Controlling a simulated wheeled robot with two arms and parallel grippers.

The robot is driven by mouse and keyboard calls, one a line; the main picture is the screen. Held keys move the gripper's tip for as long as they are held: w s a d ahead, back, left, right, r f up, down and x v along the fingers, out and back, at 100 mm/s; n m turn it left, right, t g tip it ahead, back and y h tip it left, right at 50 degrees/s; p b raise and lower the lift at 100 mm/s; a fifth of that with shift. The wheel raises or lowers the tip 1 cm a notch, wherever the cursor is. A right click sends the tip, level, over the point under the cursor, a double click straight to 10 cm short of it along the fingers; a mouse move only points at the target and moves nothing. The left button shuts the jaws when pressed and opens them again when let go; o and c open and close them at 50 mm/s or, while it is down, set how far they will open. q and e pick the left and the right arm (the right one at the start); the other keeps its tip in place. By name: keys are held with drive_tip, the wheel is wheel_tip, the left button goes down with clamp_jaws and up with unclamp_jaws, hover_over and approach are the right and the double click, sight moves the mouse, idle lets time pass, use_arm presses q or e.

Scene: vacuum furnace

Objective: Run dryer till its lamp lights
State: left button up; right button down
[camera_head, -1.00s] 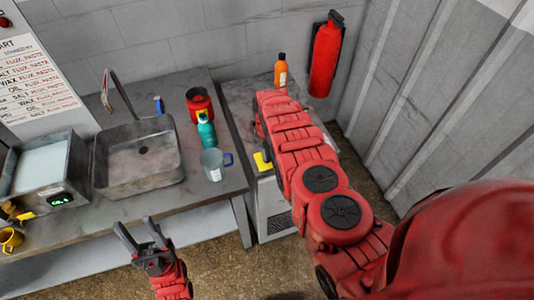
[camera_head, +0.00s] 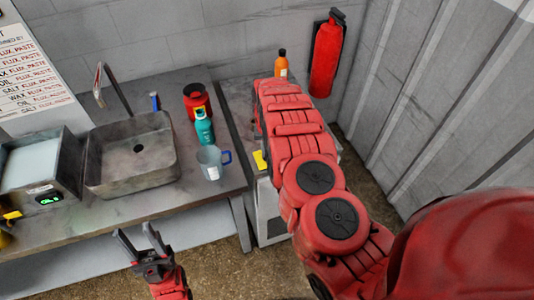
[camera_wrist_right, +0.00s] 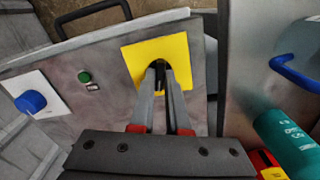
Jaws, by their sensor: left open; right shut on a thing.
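The dryer looks to be the grey metal cabinet (camera_head: 269,212) to the right of the sink bench, largely covered by my right arm. In the right wrist view its grey panel (camera_wrist_right: 108,58) carries a yellow plate (camera_wrist_right: 145,50), a dark green round lamp or button (camera_wrist_right: 84,76) and a blue knob (camera_wrist_right: 32,101) on a white plate. The green part does not look bright. My right gripper (camera_wrist_right: 161,72) is shut on a small dark switch or lever at the yellow plate, mostly hidden between the fingertips. My left gripper (camera_head: 135,236) is open and empty in front of the bench.
The bench holds a sink (camera_head: 132,155), a teal bottle (camera_head: 204,128), a red container (camera_head: 196,101), a clear mug (camera_head: 212,163) and a bath with a green display (camera_head: 48,199). An orange bottle (camera_head: 281,66) stands behind my right arm. A fire extinguisher (camera_head: 326,58) hangs on the wall.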

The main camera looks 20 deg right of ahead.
drive_tip(key=shift+m+b, duration=0.3)
drive_tip(key=shift+m, duration=0.8)
drive_tip(key=c, duration=0.9)
unclamp_jaws()
drive_tip(key=shift+r, duration=0.15)
